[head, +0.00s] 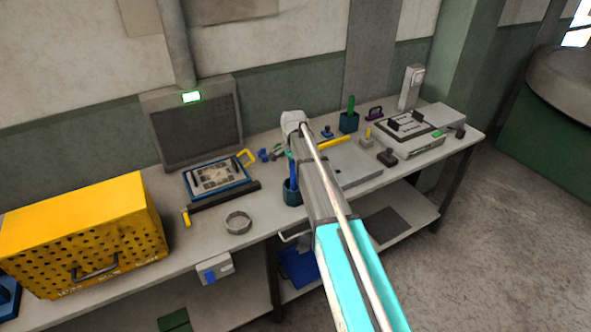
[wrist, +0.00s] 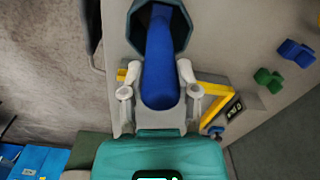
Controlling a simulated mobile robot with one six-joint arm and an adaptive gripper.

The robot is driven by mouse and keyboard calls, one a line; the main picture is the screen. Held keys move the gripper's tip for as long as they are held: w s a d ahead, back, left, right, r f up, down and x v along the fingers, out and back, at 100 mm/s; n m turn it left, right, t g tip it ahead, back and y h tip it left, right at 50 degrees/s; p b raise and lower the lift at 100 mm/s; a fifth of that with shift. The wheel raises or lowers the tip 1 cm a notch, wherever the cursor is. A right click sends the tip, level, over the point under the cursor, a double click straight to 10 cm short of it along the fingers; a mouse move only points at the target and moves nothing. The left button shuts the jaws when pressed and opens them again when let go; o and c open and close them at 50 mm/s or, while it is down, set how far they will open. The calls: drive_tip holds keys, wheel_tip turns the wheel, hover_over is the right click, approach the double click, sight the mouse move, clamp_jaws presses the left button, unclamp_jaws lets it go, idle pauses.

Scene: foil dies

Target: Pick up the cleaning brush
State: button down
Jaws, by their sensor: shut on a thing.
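The cleaning brush appears as a thick blue handle (wrist: 160,65) in the wrist view, and as a thin blue handle (head: 294,172) in the head view. It stands in a dark teal cup (head: 292,194) on the bench; the cup's rim (wrist: 185,28) surrounds it in the wrist view. The brush's far end is hidden in the cup. My gripper (wrist: 159,78) has one pale finger on each side of the blue handle and is shut on it. In the head view my arm hides most of the gripper.
A second teal cup (head: 349,123) with a green handle stands further right. A grey plate (head: 350,165) lies right of the brush. A metal ring (head: 238,222), a blue-framed panel (head: 216,177) and a yellow perforated box (head: 85,230) are to the left.

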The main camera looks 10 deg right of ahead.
wheel_tip(320, 180, up, 18)
drive_tip(key=p, duration=1.7)
drive_tip(key=shift+f, duration=0.15)
